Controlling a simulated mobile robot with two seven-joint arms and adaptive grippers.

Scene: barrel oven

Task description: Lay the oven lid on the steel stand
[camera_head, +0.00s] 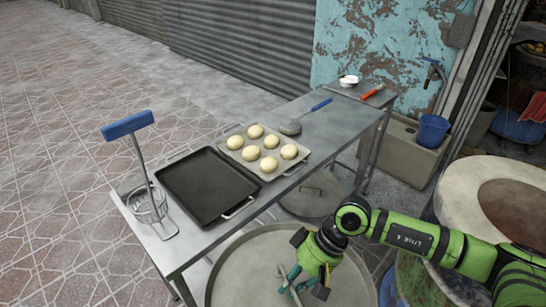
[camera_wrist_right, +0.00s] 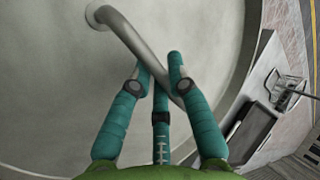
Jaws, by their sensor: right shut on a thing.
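The oven lid (camera_head: 243,265) is a wide round grey metal disc with a raised rim, low in the head view beside the steel table. My right gripper (camera_head: 292,283) is over its middle. In the right wrist view the lid (camera_wrist_right: 45,90) fills the left and centre, and the teal fingers of my right gripper (camera_wrist_right: 160,75) are closed around its bent tubular handle (camera_wrist_right: 125,35). How high the lid hangs is unclear. A round grey piece (camera_head: 310,195) shows low behind the table legs; I cannot tell if it is the steel stand. My left gripper is out of view.
The barrel oven (camera_head: 465,185) stands at right near a blue bucket (camera_head: 432,131). Floor at left is clear.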

